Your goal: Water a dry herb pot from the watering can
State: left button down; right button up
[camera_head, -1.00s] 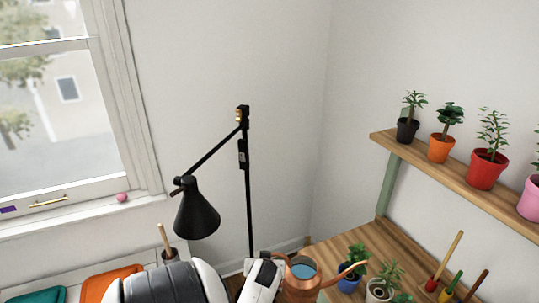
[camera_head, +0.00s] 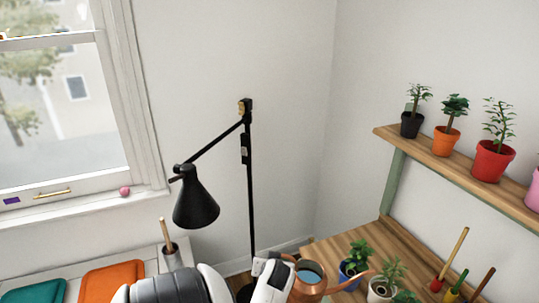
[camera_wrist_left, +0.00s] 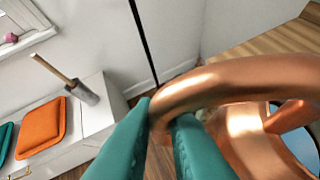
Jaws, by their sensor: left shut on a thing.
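The copper watering can (camera_head: 307,289) is at the bottom of the head view, with bluish water visible in its open top. Its spout points right, in front of the herb pots in the picture. My left gripper (camera_head: 272,290) is beside it. In the left wrist view the teal fingers (camera_wrist_left: 162,122) are shut on the can's curved copper handle (camera_wrist_left: 235,82). Beside the spout are a leafy herb in a blue pot (camera_head: 347,269) and another in a pale pot (camera_head: 379,291). A third plant (camera_head: 406,297) is cut off by the frame. My right gripper is not in view.
A wooden bench (camera_head: 395,243) carries the herbs and several upright coloured-handled tools (camera_head: 437,284). A shelf (camera_head: 430,151) with potted plants hangs above. A black floor lamp (camera_head: 197,205) stands at left, near cushions (camera_head: 112,282).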

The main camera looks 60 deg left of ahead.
aim_at(285, 256)
pick_arm(q)
jog(key=shift+m+g+y, duration=0.5)
jog(key=shift+g+y, duration=0.2)
jog(key=shift+g, duration=0.1)
jog(key=r, duration=0.1)
jog(key=w+r, duration=0.1)
jog(key=w+d+r, duration=0.1)
jog(key=r, duration=0.1)
jog(key=shift+w, duration=0.1)
jog(key=shift+w+d+r+m+g+y+b, duration=0.3)
jog(key=shift+w+d+r+b, duration=0.2)
jog(key=shift+w, duration=0.25)
jog(key=shift+w+d+r, duration=0.2)
jog(key=shift+w+d, duration=0.15)
jog(key=shift+w, duration=0.2)
jog(key=shift+w+d+r, duration=0.1)
jog(key=shift+r, duration=0.1)
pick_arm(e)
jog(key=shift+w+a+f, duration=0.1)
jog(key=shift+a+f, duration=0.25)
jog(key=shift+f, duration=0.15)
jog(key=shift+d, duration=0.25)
pick_arm(q)
jog(key=shift+w+r+g, duration=0.1)
jog(key=shift+r+g, duration=0.1)
jog(key=shift+g, duration=0.1)
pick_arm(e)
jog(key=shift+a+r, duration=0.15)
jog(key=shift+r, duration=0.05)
